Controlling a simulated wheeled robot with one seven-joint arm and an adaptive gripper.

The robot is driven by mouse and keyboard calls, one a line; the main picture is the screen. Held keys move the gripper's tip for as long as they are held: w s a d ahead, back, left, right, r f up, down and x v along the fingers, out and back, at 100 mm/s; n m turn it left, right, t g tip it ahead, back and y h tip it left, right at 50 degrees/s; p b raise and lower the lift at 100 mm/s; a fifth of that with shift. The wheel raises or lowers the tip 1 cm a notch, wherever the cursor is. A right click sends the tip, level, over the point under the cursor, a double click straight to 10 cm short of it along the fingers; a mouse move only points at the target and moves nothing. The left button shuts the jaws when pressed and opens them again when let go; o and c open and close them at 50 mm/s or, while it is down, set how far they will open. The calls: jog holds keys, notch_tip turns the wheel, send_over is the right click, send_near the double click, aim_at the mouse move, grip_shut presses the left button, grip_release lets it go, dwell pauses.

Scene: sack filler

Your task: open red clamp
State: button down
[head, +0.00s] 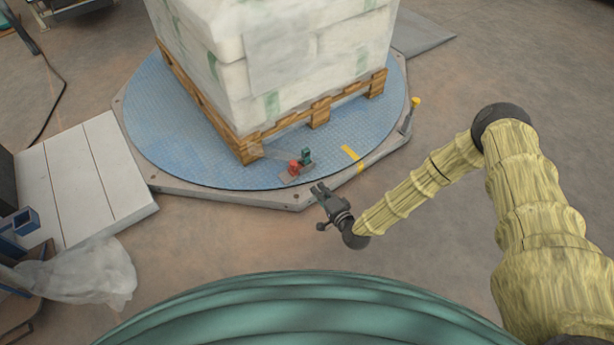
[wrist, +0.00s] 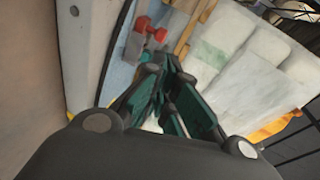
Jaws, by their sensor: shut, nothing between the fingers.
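The red clamp (head: 294,167) is a small red part on a flat base near the front edge of the blue round turntable, in front of the pallet's near corner. A small dark green part (head: 306,156) stands beside it. In the wrist view the red clamp (wrist: 150,29) shows above the fingers, left of the pallet. My gripper (head: 318,188) is shut and empty, just past the turntable's front edge, a short way to the right of and nearer than the clamp. Its fingers (wrist: 171,67) point toward the clamp and are apart from it.
A wrapped stack of sacks (head: 290,60) stands on a wooden pallet (head: 318,113) on the turntable (head: 190,150). A yellow-topped post (head: 414,103) is at the right rim. A white panel (head: 85,170) and crumpled plastic (head: 90,272) lie at left. Floor right of the turntable is clear.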

aim_at(306, 159)
jog(key=w+d+f+m+t+b, duration=0.2)
jog(key=w+d+f+b, duration=0.1)
jog(key=w+b, duration=0.1)
jog(key=shift+w+d+f+t, duration=0.25)
jog(key=shift+w+f+t, duration=0.1)
jog(key=shift+w, duration=0.25)
jog(key=b+x, duration=0.1)
jog(key=x, duration=0.2)
jog(key=b+x, duration=0.2)
jog(key=x, duration=0.2)
jog(key=b+x, duration=0.2)
jog(key=x, duration=0.1)
jog(key=shift+w+f, duration=0.2)
jog(key=shift+f, duration=0.1)
jog(key=shift+s+a+b, duration=0.2)
jog(key=shift+a+b, duration=0.05)
jog(key=shift+a, duration=0.35)
jog(key=shift+s+a+b, duration=0.15)
jog(key=shift+a+b, duration=0.1)
jog(key=shift+a, duration=0.35)
jog(key=shift+s+a+r, duration=0.1)
jog(key=shift+a, duration=0.6)
